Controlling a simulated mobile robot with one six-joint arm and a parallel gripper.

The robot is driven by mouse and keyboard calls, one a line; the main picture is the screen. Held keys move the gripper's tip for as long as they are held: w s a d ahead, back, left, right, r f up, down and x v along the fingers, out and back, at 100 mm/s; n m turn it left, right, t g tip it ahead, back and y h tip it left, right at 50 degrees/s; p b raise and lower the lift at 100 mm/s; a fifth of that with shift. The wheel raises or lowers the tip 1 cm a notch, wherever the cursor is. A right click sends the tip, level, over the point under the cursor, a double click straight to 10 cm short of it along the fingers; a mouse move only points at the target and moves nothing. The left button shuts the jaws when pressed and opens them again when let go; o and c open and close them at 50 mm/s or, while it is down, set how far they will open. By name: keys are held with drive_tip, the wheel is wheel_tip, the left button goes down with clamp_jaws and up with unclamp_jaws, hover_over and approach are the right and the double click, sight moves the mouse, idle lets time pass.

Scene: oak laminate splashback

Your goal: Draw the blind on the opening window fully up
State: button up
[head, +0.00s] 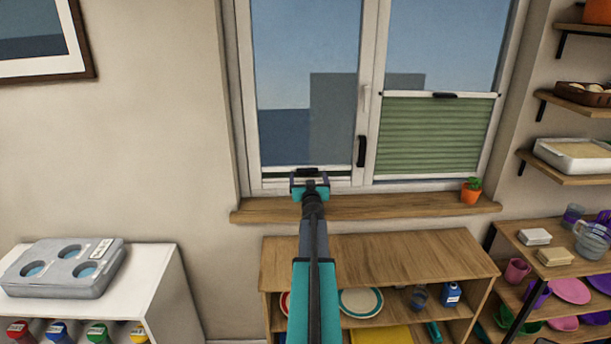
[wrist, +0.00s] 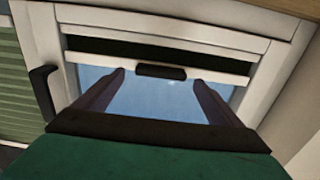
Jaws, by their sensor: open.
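The window's left pane has a dark lever handle (head: 361,150) on its right side. Its blind (wrist: 200,56) is gathered into a narrow dark stack at the bottom, and the glass above is bare. The blind's white rail (head: 335,173) carries a dark grip tab (head: 307,172), which also shows in the inverted wrist view (wrist: 160,72). My gripper (head: 309,183) is at this tab. In the wrist view its fingers (wrist: 158,80) are apart, one on each side of the tab. I cannot tell whether they touch the rail.
The right pane has a green pleated blind (head: 435,137) covering its lower half, with its own tab (head: 445,95). A wooden sill (head: 365,207) holds a small potted plant (head: 471,190) at the right. A low shelf unit (head: 380,258) stands below. Wall shelves (head: 570,107) are at the right.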

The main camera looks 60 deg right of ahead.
sight(307, 170)
drive_tip(key=shift+x, duration=1.4)
